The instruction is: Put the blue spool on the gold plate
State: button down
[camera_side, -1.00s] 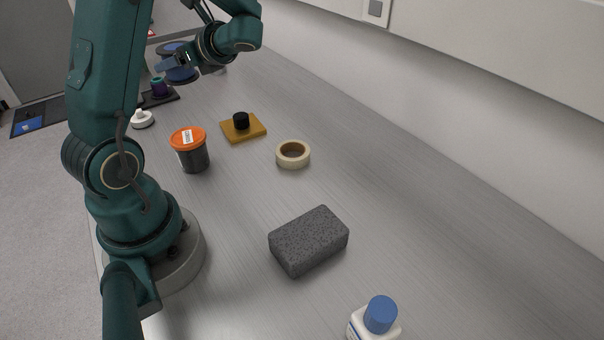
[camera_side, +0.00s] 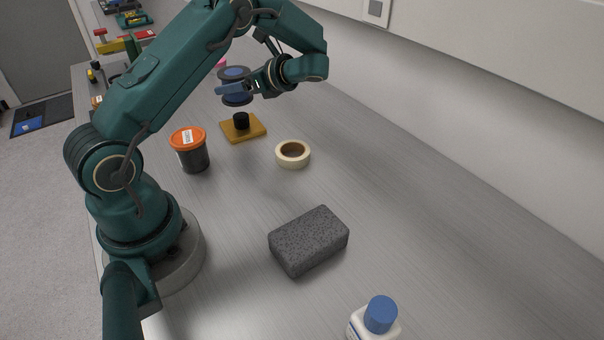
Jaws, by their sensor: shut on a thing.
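The blue spool (camera_side: 237,98) has dark flanges and is held upright in the air. My gripper (camera_side: 238,88) is shut on its middle, reaching in from the right; the finger hides part of the spool. The gold plate (camera_side: 256,130) lies flat on the bench below the spool, with a short black cylinder (camera_side: 241,120) standing on it. The spool appears just above the black cylinder in the picture, with a visible gap; the exact height and alignment cannot be told from this one view.
An orange-lidded jar (camera_side: 190,150) stands left of the plate, and a tape roll (camera_side: 293,154) lies to its right. A dark grey sponge-like block (camera_side: 309,240) and a blue-capped bottle (camera_side: 378,318) are nearer. The bench's right side is clear.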

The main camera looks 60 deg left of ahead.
aim_at(247, 98)
jog(key=shift+f, duration=2)
grip_release()
jog(key=shift+f, duration=0.15)
jog(key=shift+w+d+r, duration=0.1)
jog(key=shift+d+r, duration=0.05)
jog(key=shift+r, duration=0.1)
jog(key=v, duration=1.1)
jog(key=s+d+r+n+t+h, duration=0.2)
jog(key=s+d+n+t+h, duration=0.1)
jog(key=s+d+n+h, duration=0.1)
jog(key=s+d+r+n+t+h, duration=0.2)
jog(key=s+d+n+t+h, duration=0.2)
jog(key=d, duration=0.4)
jog(key=s+d+r+n+t+h, duration=0.2)
jog(key=s+d+n+t+h, duration=0.2)
jog(key=s+d+n, duration=0.1)
jog(key=shift+s+d+r+h, duration=0.15)
jog(key=shift+s+d+h, duration=0.15)
jog(key=shift+s+d, duration=0.65)
